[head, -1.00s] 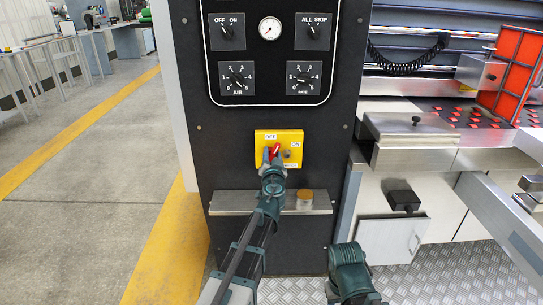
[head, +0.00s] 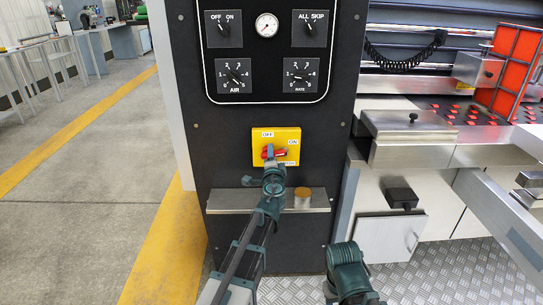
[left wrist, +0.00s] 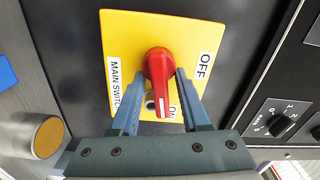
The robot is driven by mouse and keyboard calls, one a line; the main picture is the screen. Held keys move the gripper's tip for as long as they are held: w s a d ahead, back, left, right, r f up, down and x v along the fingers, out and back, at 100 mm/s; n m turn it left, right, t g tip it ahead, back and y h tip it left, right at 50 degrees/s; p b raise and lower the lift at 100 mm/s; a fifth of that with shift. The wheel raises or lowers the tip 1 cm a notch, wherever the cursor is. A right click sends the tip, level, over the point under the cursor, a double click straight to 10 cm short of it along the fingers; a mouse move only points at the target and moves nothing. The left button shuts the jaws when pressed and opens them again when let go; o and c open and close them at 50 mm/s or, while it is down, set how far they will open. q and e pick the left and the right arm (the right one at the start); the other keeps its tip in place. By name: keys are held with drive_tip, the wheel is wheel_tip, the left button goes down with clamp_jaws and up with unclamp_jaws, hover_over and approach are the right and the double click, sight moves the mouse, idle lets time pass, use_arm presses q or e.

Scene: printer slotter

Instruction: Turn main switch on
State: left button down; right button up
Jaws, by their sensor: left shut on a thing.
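The main switch is a yellow plate (head: 288,136) with a red handle (head: 280,153), low on the black panel. It has OFF at the top and ON at the right. In the head view the handle lies about level, pointing toward ON. In the left wrist view the handle (left wrist: 159,75) also points at the ON label, between the two fingers of my left gripper (left wrist: 158,98). My left gripper (head: 269,154) is shut on the handle and covers part of it in the head view. My right gripper is not in view; only part of my right arm shows.
A metal ledge (head: 235,201) with a round orange-brown button (head: 303,198) juts out below the switch. Dials and a gauge (head: 267,26) are above. A metal machine frame (head: 500,220) stands to the right. The floor at left is clear.

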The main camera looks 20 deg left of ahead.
use_arm(q)
drive_tip(key=shift+s+f+m, duration=0.1)
drive_tip(key=shift+f+m, duration=0.1)
drive_tip(key=shift+m, duration=0.9)
drive_tip(key=c, duration=0.8)
unclamp_jaws()
drive_tip(key=shift+o, duration=0.2)
drive_tip(key=v, duration=1.4)
